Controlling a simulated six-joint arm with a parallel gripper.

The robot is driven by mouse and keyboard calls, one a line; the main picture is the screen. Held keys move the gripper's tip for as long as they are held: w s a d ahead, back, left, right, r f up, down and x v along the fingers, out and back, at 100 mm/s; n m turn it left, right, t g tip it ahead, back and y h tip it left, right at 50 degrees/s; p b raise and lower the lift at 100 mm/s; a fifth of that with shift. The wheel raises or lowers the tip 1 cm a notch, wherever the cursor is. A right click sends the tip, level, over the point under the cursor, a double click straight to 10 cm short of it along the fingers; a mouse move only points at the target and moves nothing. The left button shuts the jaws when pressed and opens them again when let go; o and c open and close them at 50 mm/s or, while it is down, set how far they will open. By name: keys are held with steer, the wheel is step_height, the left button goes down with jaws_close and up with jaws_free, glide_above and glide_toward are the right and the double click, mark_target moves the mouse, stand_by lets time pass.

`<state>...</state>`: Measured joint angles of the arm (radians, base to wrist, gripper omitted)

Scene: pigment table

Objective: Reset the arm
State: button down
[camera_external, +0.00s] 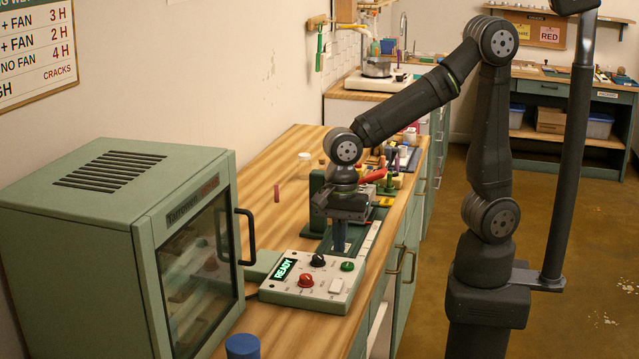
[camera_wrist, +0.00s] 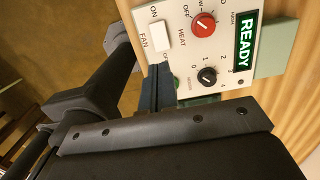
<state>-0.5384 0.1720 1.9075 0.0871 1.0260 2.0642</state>
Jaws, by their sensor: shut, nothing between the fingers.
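My gripper (camera_external: 341,238) points down just behind the control box in the external view, over the wooden bench. Its fingers are together with nothing between them. In the wrist view my gripper (camera_wrist: 157,84) shows as dark fingers beside the control panel (camera_wrist: 225,50). The panel also shows in the external view (camera_external: 318,290), with a lit READY display, a red knob, a black knob, a green button and a white switch. Whether the fingertips touch anything is not clear.
A green drying cabinet (camera_external: 110,185) with a glass door and black handle stands at the left of the bench (camera_external: 262,225). A blue cylinder (camera_external: 242,346) is at the near edge. Jars and tools crowd the bench behind my gripper. Open floor (camera_external: 570,260) lies to the right.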

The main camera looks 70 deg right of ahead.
steer(key=shift+y, duration=0.3)
steer(key=f, duration=0.1)
steer(key=a+f, duration=0.2)
steer(key=f, duration=0.1)
steer(key=shift+w+r, duration=0.1)
steer(key=shift+r, duration=0.6)
steer(key=shift+d+r, duration=0.15)
steer(key=shift+r, duration=0.35)
